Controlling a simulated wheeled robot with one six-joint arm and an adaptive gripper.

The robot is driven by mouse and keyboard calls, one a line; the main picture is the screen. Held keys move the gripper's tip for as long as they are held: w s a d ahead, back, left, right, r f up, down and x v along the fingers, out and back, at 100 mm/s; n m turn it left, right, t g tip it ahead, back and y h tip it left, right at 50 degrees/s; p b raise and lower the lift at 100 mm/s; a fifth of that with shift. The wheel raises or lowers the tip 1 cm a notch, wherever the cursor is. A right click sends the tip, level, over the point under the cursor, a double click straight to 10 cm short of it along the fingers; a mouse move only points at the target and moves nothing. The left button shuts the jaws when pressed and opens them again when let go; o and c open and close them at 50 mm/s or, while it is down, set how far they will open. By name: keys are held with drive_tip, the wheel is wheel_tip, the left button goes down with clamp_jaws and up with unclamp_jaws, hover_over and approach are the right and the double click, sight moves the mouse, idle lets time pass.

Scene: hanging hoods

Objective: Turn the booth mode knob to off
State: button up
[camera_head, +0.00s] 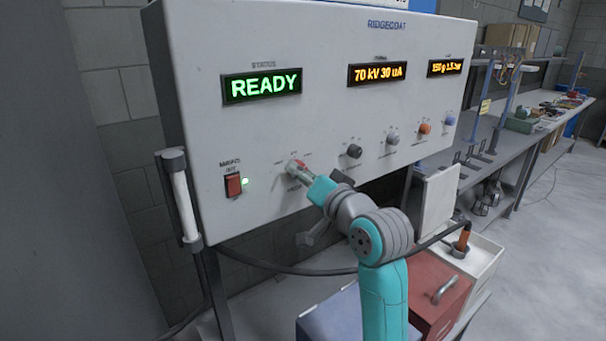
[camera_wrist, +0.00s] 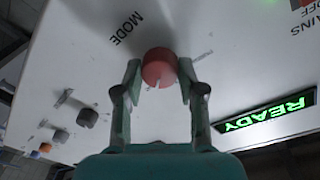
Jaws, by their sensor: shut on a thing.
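The booth mode knob is red with a pale pointer mark. It sits between my fingertips in the wrist view (camera_wrist: 159,66), beside the word MODE, and its pointer aims toward the lower left there. In the head view the knob (camera_head: 299,163) is small and partly hidden by my gripper (camera_head: 300,172). My gripper is shut on the knob, one finger on each side, as the wrist view (camera_wrist: 160,75) shows. The position labels around the knob are too small and blurred to read.
The panel (camera_head: 320,110) carries a green READY display (camera_head: 262,86), a red mains switch (camera_head: 233,185) and a row of other knobs, the nearest dark grey (camera_head: 354,151). A black hose (camera_head: 290,269) runs below the panel. A red box (camera_head: 440,300) stands under my arm.

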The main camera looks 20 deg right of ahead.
drive_tip(key=shift+f+n+y, duration=0.1)
drive_tip(key=shift+n+y, duration=0.3)
drive_tip(key=shift+n, duration=4.7)
drive_tip(key=shift+t, duration=0.3)
drive_tip(key=o, duration=1.1)
drive_tip(key=shift+o, duration=0.2)
drive_tip(key=v, duration=1.2)
drive_tip(key=shift+d, duration=0.1)
